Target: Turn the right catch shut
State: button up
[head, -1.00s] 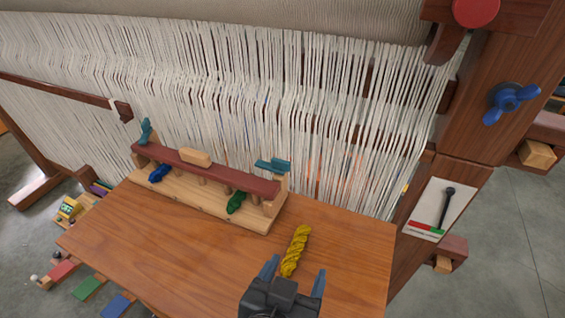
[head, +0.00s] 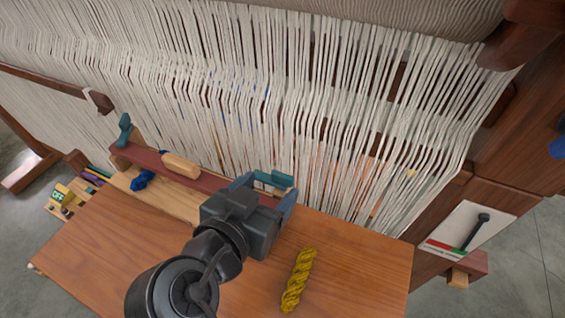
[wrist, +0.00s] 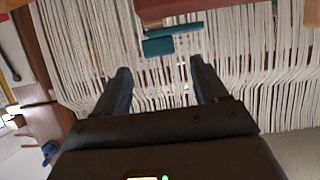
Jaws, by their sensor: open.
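The right catch is a teal piece (head: 280,178) at the right end of the dark red bar (head: 187,172) on the wooden rack. In the wrist view the teal catch (wrist: 172,40) lies just beyond and between my fingertips, lengthwise across the picture. My gripper (head: 262,188) is open at the catch, with one finger on each side in the head view. In the wrist view my gripper (wrist: 160,68) shows nothing between its fingers. I cannot tell if a finger touches the catch. The left catch (head: 124,130) is teal and stands upright at the bar's left end.
A yellow skein (head: 298,280) lies on the wooden table (head: 345,262). A blue skein (head: 142,180) sits in the rack; the green one is hidden behind my arm. White warp threads (head: 300,100) hang close behind. A lever panel (head: 467,230) is at the right.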

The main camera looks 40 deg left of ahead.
aim_at(281, 176)
jog(key=p+x, duration=0.1)
jog(key=x, duration=0.5)
jog(key=shift+w+f, duration=0.1)
jog(key=shift+w, duration=0.2)
jog(key=shift+c, duration=0.3)
jog(key=c, duration=0.9)
